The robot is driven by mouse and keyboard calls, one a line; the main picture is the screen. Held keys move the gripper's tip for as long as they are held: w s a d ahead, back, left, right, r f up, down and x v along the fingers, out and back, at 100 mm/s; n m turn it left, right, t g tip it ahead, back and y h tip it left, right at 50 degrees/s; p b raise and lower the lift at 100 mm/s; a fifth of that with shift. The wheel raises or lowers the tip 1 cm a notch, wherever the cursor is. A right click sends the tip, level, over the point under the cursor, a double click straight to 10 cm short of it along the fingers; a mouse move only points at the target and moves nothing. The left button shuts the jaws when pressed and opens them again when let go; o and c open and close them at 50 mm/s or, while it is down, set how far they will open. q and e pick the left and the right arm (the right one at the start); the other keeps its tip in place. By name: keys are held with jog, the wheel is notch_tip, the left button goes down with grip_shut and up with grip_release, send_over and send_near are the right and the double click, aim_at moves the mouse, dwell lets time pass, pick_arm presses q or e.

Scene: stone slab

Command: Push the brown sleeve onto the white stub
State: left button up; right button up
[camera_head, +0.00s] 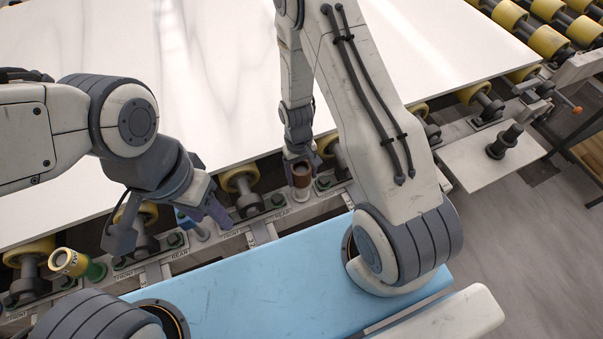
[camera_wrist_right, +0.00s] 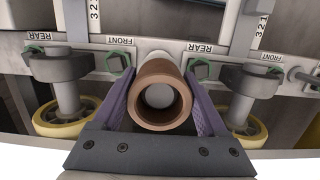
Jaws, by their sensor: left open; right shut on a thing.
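The brown sleeve (camera_head: 301,181) stands roughly upright at the rail, between the fingers of my right gripper (camera_head: 299,164). In the right wrist view the sleeve (camera_wrist_right: 138,101) is an open ring, with the purple fingers of my right gripper (camera_wrist_right: 160,86) shut on its sides. How far the sleeve sits on the stub I cannot tell. My left gripper (camera_head: 204,204) is open at the rail to the left, beside a blue piece (camera_head: 184,219) on another pale stub.
A yellow sleeve (camera_head: 68,262) stands tilted on a green base at the far left. Green bolts and yellow rollers (camera_head: 240,178) line the rail. A large white slab (camera_head: 130,100) lies behind, a blue panel (camera_head: 270,285) in front. A black post (camera_head: 506,140) stands on a plate at right.

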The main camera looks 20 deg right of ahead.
jog(key=shift+f+b, duration=0.3)
jog(key=shift+f, duration=0.2)
jog(key=o, duration=1.4)
jog(key=shift+r, duration=0.1)
jog(key=shift+c, duration=0.2)
jog(key=r, duration=0.3)
jog(key=w+r, duration=0.1)
jog(key=r, duration=0.5)
jog(key=shift+w+r+b, duration=0.1)
jog(key=shift+w+b, duration=0.15)
jog(key=shift+b, duration=0.05)
jog(key=shift+r, duration=0.6)
